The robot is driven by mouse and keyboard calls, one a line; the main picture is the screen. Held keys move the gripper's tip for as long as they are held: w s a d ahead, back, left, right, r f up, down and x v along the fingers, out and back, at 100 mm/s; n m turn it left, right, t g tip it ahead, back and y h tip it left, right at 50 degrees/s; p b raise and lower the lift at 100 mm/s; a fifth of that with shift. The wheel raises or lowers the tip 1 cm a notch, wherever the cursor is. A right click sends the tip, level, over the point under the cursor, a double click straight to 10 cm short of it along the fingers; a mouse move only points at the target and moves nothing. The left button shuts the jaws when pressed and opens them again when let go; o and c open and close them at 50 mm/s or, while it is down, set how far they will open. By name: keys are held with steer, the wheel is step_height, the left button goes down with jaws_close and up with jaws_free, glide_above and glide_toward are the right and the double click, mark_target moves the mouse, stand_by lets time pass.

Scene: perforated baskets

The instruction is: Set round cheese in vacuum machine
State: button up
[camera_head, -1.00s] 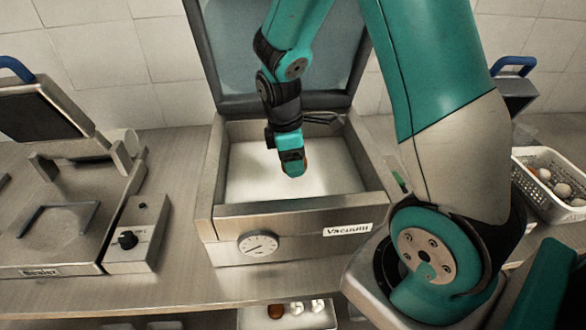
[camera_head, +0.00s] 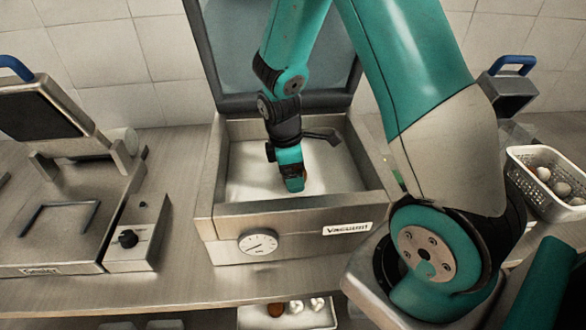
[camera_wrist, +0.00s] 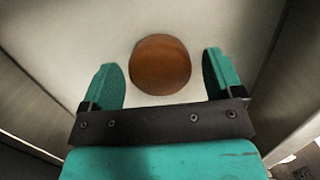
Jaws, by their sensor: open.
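The vacuum machine (camera_head: 290,222) stands on the counter with its lid raised and its chamber open. My gripper (camera_head: 294,186) is inside the chamber, low over the white floor. In the wrist view, the round cheese (camera_wrist: 160,64) is an orange-brown disc lying on the white chamber floor. My gripper's two teal fingers (camera_wrist: 165,80) are spread, one on each side of the cheese, with visible gaps between them and it. In the head view the cheese is mostly hidden behind the fingers, with a small brown edge showing.
The chamber's metal walls rise around my gripper. A sealer (camera_head: 70,215) stands to the left. A white perforated basket (camera_head: 545,200) with several pale and brown items is at the right. Another tray (camera_head: 290,318) shows below the counter.

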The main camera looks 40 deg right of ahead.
step_height(320, 180, up, 12)
steer(key=a+b, duration=0.1)
steer(key=a, duration=0.1)
steer(key=s+a+r+m+y, duration=0.2)
steer(key=s+a+r, duration=0.1)
steer(key=s+a, duration=0.5)
steer(key=s+a+r+m+t+y, duration=0.1)
steer(key=s+a+r+m+y, duration=0.1)
steer(key=s+a, duration=0.6)
steer(key=shift+s+a+r+y, duration=0.35)
steer(key=shift+a+r+y, duration=0.55)
steer(key=shift+a, duration=0.3)
